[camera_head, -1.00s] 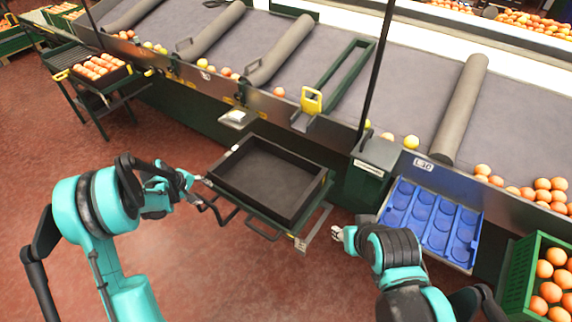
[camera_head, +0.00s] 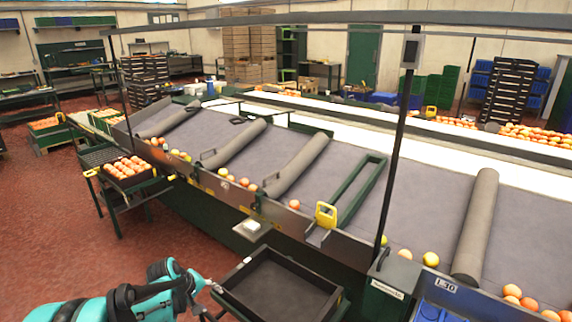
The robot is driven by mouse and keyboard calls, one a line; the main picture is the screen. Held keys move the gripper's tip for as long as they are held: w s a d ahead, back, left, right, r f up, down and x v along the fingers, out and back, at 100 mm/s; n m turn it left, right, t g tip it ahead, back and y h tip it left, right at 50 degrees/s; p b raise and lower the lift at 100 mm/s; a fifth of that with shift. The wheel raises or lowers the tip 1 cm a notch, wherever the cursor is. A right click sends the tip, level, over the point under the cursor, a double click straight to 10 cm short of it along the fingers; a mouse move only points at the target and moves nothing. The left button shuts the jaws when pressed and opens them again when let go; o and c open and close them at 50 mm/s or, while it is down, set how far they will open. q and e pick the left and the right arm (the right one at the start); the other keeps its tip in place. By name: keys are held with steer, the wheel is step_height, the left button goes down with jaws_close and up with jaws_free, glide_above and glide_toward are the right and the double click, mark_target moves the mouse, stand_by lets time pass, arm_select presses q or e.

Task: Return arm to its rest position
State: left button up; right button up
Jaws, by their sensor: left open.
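My left arm is teal and black and comes in at the lower left. Its gripper (camera_head: 211,287) is open, with nothing visible in it. It is just left of an empty black tray (camera_head: 279,287), close to the tray's left corner; I cannot tell whether they touch. My right arm and gripper are outside the picture.
The sloped grey sorting table (camera_head: 330,160) with rollers and several oranges (camera_head: 244,182) along its lower edge runs across the view. A crate of oranges (camera_head: 128,170) sits on a stand at the left. A blue tray (camera_head: 430,312) is cut off at the bottom right. Red floor (camera_head: 50,230) is clear at the left.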

arm_select(q)
steer(key=s+d+r+m+y, duration=0.2)
steer(key=s+d+r+m, duration=0.25)
steer(key=s+r, duration=0.8)
steer(key=s+d+m+t, duration=0.2)
steer(key=s+m, duration=0.2)
steer(key=s, duration=1.1)
steer(key=shift+r+y, duration=0.25)
steer(key=shift+y, duration=0.15)
steer(key=shift+w+m, duration=0.1)
steer(key=shift+m, duration=0.15)
